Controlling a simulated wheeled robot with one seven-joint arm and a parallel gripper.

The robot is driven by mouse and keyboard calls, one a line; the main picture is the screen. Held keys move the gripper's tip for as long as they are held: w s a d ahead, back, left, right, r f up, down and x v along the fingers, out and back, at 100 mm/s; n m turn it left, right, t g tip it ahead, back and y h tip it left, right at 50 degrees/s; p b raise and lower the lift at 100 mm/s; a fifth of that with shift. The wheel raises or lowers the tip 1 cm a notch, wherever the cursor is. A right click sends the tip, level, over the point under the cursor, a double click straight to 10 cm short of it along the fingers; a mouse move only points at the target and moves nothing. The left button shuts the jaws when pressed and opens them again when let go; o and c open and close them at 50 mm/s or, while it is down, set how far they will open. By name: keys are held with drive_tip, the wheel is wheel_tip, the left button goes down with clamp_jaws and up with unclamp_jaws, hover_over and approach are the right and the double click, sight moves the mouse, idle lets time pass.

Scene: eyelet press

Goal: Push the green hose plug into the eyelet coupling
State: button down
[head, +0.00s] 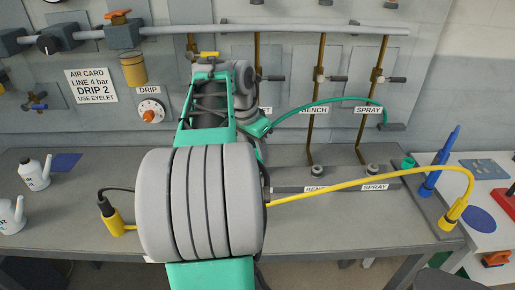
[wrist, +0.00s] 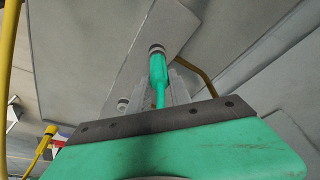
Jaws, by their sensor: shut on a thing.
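The green hose plug (wrist: 158,70) is between the fingers of my gripper (wrist: 162,88), which is shut on it in the wrist view. The plug points away from my gripper. Its far end meets a small grey ring-shaped fitting (wrist: 157,48) on a grey plate; I cannot tell whether it is inside the ring or just in front of it. I cannot tell which labelled coupling this is. In the head view, the green hose (head: 325,101) arcs right from beside my arm to the wall panel. My arm hides the plug and fingertips there.
A second fitting (wrist: 123,104) sits on the same plate. A yellow hose (head: 370,182) crosses the bench to a yellow plug (head: 453,213) at right. Another yellow connector (head: 115,220), white bottles (head: 34,174) and a blue pad (head: 65,162) are at left. Brown pipes (head: 319,100) run down the panel.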

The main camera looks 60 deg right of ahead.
drive_tip(key=c, duration=1.1)
unclamp_jaws()
drive_tip(key=shift+r+p, duration=2.25)
drive_tip(key=shift+r, duration=0.3)
